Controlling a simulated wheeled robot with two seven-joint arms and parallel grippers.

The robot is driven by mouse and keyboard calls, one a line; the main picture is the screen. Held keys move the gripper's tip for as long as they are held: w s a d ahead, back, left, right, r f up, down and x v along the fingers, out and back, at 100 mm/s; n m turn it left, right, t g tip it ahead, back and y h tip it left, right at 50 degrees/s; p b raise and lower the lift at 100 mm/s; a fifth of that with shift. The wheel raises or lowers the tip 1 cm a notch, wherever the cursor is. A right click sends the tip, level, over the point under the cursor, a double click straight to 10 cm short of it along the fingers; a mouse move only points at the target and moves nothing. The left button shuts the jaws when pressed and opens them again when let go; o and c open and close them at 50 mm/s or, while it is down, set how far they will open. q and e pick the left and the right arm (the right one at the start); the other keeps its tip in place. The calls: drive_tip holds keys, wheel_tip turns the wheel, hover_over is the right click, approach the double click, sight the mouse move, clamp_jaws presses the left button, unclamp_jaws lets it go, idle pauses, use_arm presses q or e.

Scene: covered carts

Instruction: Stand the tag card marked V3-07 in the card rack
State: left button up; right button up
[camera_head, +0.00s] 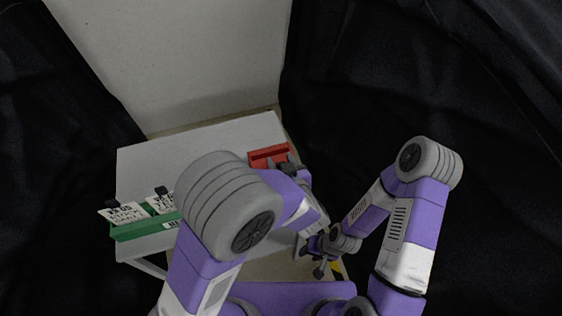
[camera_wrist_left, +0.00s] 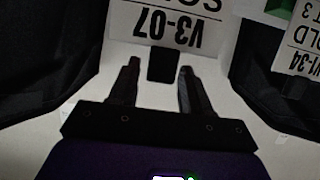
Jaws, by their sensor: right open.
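The card marked V3-07 (camera_wrist_left: 180,25) shows upside down at the top of the left wrist view, with a black tab (camera_wrist_left: 163,66) on its near edge. My left gripper (camera_wrist_left: 160,66) is open, its fingertips on either side of the tab with gaps. In the head view the left gripper (camera_head: 285,168) is by a red slotted block (camera_head: 268,155); I cannot pick out the V3-07 card there. A green rack (camera_head: 150,228) at the left holds white cards (camera_head: 126,214) upright with black tabs; my left arm hides its right part. My right gripper (camera_head: 319,262) is open, low and apart from the cards.
Another card (camera_wrist_left: 303,50) is at the right of the left wrist view, beside a bit of green. The pale cart top (camera_head: 190,150) is clear behind the green rack. A pale panel (camera_head: 170,60) rises behind, and black cloth (camera_head: 350,80) hangs around.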

use_arm(q)
drive_tip(key=shift+o, duration=1.1)
drive_tip(key=p+v, duration=0.1)
drive_tip(key=v, duration=0.6)
drive_tip(key=shift+s, duration=0.25)
drive_tip(key=shift+r, duration=0.1)
